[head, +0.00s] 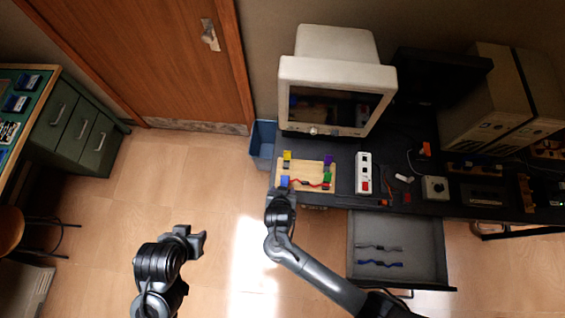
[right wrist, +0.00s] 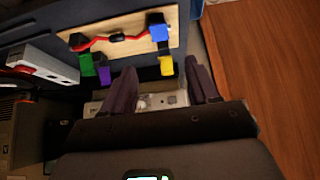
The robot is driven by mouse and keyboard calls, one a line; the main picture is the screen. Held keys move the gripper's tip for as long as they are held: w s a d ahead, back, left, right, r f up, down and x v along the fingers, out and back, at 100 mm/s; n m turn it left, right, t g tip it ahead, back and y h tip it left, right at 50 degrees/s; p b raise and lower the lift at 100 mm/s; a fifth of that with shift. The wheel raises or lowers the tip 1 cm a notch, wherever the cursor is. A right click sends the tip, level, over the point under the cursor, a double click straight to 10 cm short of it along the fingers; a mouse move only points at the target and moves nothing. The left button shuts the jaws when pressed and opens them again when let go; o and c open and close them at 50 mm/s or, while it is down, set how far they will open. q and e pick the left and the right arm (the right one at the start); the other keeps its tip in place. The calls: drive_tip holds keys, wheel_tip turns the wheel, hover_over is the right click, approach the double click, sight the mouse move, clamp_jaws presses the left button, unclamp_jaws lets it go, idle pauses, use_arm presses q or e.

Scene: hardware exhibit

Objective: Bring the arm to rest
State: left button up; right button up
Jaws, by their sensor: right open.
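My right arm reaches up from the lower right in the head view, its gripper (head: 282,191) at the near edge of a wooden board (head: 305,170). In the right wrist view the right gripper (right wrist: 162,90) is open, with nothing between its two dark fingers. The board (right wrist: 120,48) lies just beyond the fingertips, apart from them as far as I can tell. A red wire (right wrist: 95,42) runs between the green and blue blocks on it. My left gripper (head: 196,241) hangs over the floor at the lower left; its jaws are too small to judge.
A black bench (head: 400,165) carries a monitor (head: 335,85), a white power strip (head: 363,172) and a dial box (head: 434,188). An open drawer (head: 400,235) holding wires juts out right of my right gripper. A blue bin (head: 263,140) stands at left. Floor (head: 190,185) is clear left.

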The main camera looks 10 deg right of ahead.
drive_tip(key=shift+s+r, duration=0.3)
drive_tip(key=shift+r, duration=0.05)
